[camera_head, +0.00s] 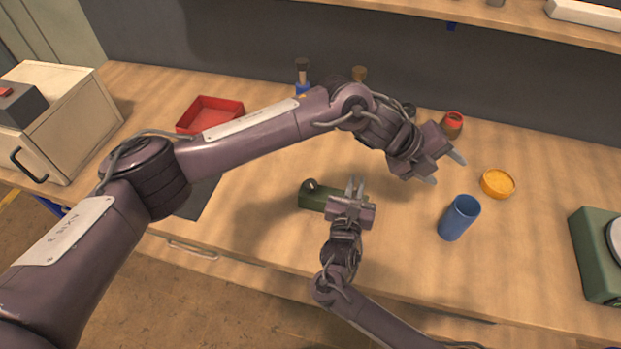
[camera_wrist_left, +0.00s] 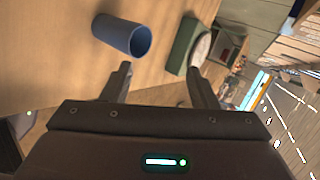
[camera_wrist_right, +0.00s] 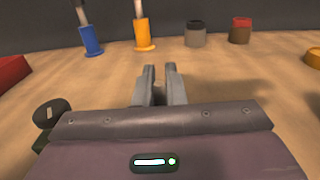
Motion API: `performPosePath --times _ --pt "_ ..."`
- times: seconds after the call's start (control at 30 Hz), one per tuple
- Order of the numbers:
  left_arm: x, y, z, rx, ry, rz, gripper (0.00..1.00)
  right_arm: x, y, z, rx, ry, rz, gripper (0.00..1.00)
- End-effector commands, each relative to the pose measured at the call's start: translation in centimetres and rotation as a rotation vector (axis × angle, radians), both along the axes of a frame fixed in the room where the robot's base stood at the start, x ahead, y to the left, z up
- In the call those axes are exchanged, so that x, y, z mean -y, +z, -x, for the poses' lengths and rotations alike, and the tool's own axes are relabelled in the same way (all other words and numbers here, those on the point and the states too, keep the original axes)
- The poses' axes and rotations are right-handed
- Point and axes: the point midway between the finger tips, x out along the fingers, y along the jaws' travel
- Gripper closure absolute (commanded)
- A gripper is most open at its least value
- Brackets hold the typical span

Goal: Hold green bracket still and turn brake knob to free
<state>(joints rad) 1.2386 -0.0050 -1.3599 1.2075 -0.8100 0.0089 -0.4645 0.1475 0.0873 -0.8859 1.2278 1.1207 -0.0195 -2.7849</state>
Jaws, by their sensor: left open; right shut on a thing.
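The green bracket (camera_head: 312,200) lies on the wooden bench, its right part hidden by my right gripper (camera_head: 355,188). The dark brake knob (camera_head: 310,185) sits at its left end. The knob also shows at the left of the right wrist view (camera_wrist_right: 50,113), with a pale mark on it. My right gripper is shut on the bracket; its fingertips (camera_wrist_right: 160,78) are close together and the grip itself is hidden. My left gripper (camera_head: 447,168) is open and empty, above the bench to the right of the bracket and away from the knob.
A blue cup (camera_head: 459,218) and yellow dish (camera_head: 498,183) stand near my left gripper. A green scale (camera_head: 597,257) is at far right. The bench front before the bracket is clear.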

Motion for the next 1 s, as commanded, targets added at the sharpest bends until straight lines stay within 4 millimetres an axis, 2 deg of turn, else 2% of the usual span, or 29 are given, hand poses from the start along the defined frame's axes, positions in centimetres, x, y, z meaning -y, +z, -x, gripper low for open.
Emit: performPosePath --times 0.07,0.17,0.3,0.4,0.5,0.6,0.7,0.8,0.87,1.0 --pt "-1.4 -1.9 0.7 0.067 -0.121 -0.119 0.46 0.0 0.0 0.0 0.001 -0.001 -0.001 1.0" --pt "-4.4 -4.2 0.6 0.124 -0.249 -0.271 0.46 0.0 0.0 0.0 0.001 -0.001 -0.001 1.0" --pt "-10.5 -6.0 -1.4 0.175 -0.378 -0.492 0.46 0.0 0.0 0.0 0.001 0.0 -0.001 1.0" --pt "-15.2 -5.9 -3.6 0.191 -0.429 -0.635 0.46 0.0 0.0 0.0 0.001 0.0 -0.001 1.0" --pt "-19.5 -5.0 -5.7 0.193 -0.449 -0.751 0.46 0.0 0.0 0.0 0.001 0.0 -0.001 1.0" --pt "-22.6 -3.8 -7.1 0.19 -0.454 -0.83 0.46 0.0 0.0 0.0 0.001 0.0 -0.001 1.0" --pt "-24.5 -2.9 -8.0 0.186 -0.453 -0.876 0.46 0.0 0.0 0.0 0.001 0.0 -0.001 1.0" --pt "-25.3 -2.9 -8.3 0.18 -0.452 -0.895 0.46 0.0 0.0 0.0 0.001 0.0 -0.001 1.0" --pt "-25.5 -3.4 -8.3 0.18 -0.453 -0.899 0.46 0.0 0.0 0.0 0.001 0.001 -0.001 1.0" --pt "-25.5 -5.7 -8.2 0.178 -0.454 -0.898 0.46 0.0 0.0 0.0 0.001 0.001 -0.001 1.0"
